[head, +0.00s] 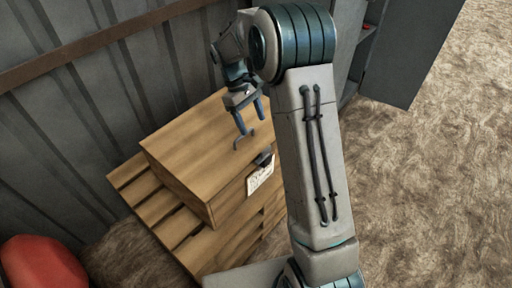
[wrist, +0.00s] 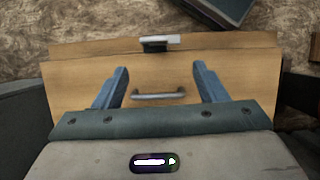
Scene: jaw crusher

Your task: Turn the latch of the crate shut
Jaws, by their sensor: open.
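The wooden crate (head: 185,140) sits on a pallet, and its lid looks down flat. It fills much of the wrist view (wrist: 75,75). The latch (head: 263,159) is a small dark piece at the lid's front edge, above a white label; it also shows in the wrist view (wrist: 154,46). Its exact turn is too small to tell. A grey bar handle (wrist: 158,95) is on the lid. My gripper (head: 251,119) is open and empty over the lid near the handle. In the wrist view its blue fingers (wrist: 160,70) are spread, apart from the latch.
The pallet (head: 150,205) sticks out to the crate's left. A corrugated metal wall (head: 75,110) stands behind. A red rounded object (head: 40,265) is at the lower left. A dark open cabinet (head: 405,55) stands at upper right. The ground (head: 430,190) to the right is clear.

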